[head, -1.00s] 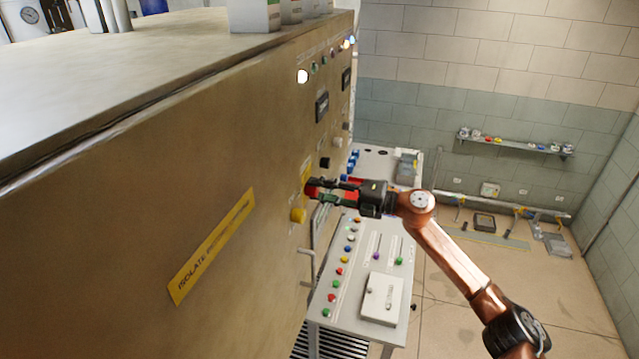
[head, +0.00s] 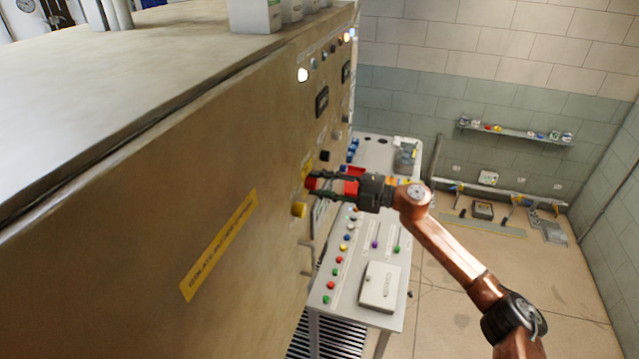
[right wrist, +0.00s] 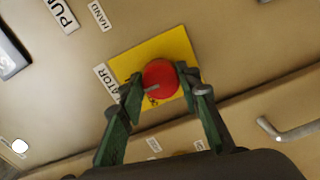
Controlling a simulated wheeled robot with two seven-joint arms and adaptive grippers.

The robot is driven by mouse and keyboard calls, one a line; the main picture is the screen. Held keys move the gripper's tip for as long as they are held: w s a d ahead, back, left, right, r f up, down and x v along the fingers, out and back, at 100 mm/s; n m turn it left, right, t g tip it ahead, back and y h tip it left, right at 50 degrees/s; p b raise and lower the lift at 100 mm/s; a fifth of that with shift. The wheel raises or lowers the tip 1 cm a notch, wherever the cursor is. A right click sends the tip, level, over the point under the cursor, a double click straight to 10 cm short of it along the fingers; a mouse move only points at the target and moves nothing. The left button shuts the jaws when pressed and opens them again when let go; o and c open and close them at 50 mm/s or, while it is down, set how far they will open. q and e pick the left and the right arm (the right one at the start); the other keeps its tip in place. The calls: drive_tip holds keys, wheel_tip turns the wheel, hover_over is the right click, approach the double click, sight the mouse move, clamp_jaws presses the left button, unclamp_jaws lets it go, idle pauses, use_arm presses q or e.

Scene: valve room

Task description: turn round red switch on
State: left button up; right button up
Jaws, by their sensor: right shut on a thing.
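The round red switch (right wrist: 160,79) sits on a yellow square plate (right wrist: 190,45) on the beige cabinet's face. In the head view the red switch (head: 311,183) shows at the tips of my right gripper (head: 318,186). In the right wrist view my right gripper (right wrist: 160,85) has one finger on each side of the switch and is shut on it. A pale pointer mark on the switch points toward the lower left. The left gripper is not in view.
A yellow knob (head: 299,209) and a bent handle (head: 308,258) are on the cabinet (head: 120,230) close to the gripper. A console with coloured buttons (head: 345,290) stands below my right arm.

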drive_tip(key=o, duration=1.2)
drive_tip(key=shift+c, duration=0.2)
drive_tip(key=shift+d, duration=0.1)
drive_tip(key=v, duration=1.2)
drive_tip(key=shift+w, duration=0.1)
